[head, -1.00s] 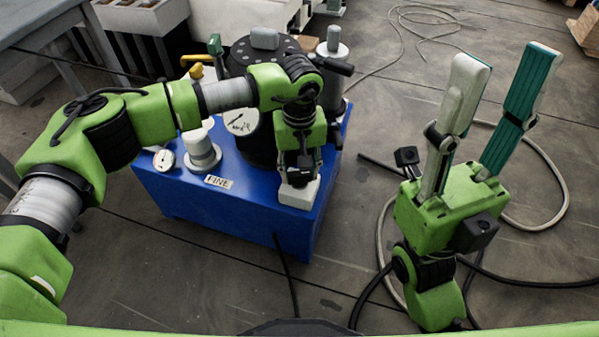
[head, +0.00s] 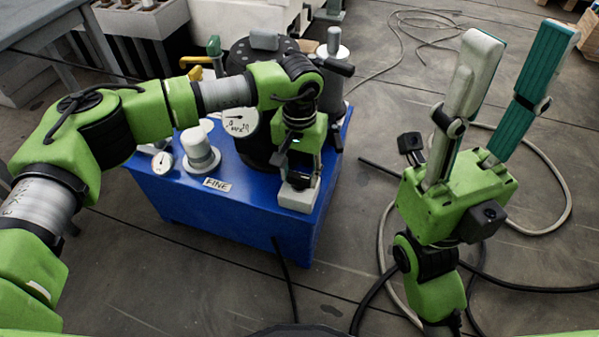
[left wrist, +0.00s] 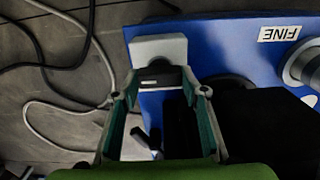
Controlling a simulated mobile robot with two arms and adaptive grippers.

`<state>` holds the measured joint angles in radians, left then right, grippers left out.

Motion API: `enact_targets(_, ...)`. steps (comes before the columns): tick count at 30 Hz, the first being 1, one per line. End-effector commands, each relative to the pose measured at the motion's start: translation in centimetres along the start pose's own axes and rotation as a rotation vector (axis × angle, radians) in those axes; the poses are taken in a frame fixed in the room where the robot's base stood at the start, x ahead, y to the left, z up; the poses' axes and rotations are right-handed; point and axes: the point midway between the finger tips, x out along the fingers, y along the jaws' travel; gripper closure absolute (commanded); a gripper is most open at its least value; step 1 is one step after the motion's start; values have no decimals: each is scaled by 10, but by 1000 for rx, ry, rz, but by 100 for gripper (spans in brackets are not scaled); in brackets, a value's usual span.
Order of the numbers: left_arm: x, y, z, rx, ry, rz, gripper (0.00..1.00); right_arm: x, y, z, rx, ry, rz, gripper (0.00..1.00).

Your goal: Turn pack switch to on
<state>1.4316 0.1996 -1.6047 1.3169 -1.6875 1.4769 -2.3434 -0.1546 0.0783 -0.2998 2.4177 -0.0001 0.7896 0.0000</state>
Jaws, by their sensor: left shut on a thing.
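The pack switch is a white box (head: 298,199) on the front right corner of the blue unit (head: 238,215). In the left wrist view the white box (left wrist: 160,47) has a dark switch piece (left wrist: 160,76) on its near side. My left gripper (head: 299,178) points down at the box; in the left wrist view its fingertips (left wrist: 161,83) are closed in on both sides of the dark piece. The switch's marking cannot be read, and the gripper partly hides it in the head view. My right gripper (head: 520,42) is open and empty, pointing up over the floor.
The blue unit carries a black cylinder (head: 257,150) with a gauge, a small gauge (head: 162,162), a white knob (head: 201,153) and a FINE label (head: 217,185). Hoses (head: 548,228) lie on the floor at right. A grey table (head: 45,30) stands at back left.

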Motion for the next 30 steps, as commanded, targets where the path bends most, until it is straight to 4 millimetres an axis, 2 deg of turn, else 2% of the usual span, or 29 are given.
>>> enact_targets(9, 0, 0, 0, 6, -1, 0, 81, 0, -1, 0, 0, 2, -7, 60)
enact_targets(10, 0, 0, 0, 6, -1, 0, 55, 0, -1, 0, 0, 2, -7, 60)
enact_targets(12, 0, 0, 0, 5, -1, 0, 43, 0, -1, 0, 0, 1, -7, 60)
enact_targets(23, -3, 0, 0, 3, 0, 0, 43, -2, 0, 0, 1, -7, -1, 60)
enact_targets(26, -12, 0, -1, 3, 1, -1, 43, -2, 0, 0, 1, -6, -1, 60)
enact_targets(30, -39, 0, -1, 4, 4, -1, 43, -1, 0, 0, 1, -5, -1, 60)
